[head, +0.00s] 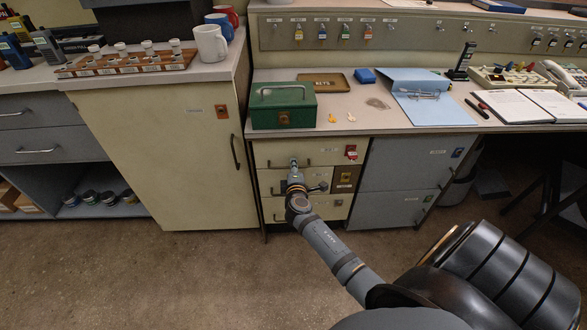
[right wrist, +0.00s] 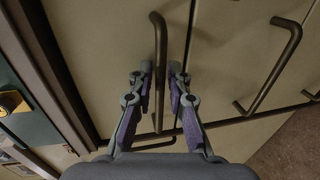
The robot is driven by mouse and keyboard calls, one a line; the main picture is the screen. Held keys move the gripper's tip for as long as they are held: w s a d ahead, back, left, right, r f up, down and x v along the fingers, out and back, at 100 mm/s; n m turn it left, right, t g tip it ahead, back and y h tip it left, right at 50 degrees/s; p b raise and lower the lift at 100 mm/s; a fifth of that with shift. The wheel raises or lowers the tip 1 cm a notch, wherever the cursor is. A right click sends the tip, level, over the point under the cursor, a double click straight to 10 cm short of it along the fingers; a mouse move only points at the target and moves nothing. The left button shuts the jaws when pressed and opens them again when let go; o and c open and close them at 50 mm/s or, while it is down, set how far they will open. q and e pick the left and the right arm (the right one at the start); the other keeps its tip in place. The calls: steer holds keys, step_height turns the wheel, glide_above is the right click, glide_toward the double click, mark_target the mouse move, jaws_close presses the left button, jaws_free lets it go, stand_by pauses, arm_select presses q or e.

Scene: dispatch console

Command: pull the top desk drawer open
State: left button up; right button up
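The desk's top drawer (head: 325,153) has a cream front and looks flush with the drawers below it. Its dark bar handle (right wrist: 157,35) also shows in the head view (head: 304,163), partly hidden by my right gripper (head: 294,165). In the right wrist view my right gripper (right wrist: 160,80) has its two fingers apart, one on each side of the handle. Narrow gaps seem to show between the bar and the finger pads. My left gripper is in neither view.
Lower drawer handles (right wrist: 278,65) lie close beside the gripper in the right wrist view. A green cash box (head: 283,107) stands on the desktop above the drawer. A red tag (head: 351,152) is on the drawer front's right. The floor (head: 210,265) before the desk is clear.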

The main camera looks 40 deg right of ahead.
jaws_close()
stand_by(0.4)
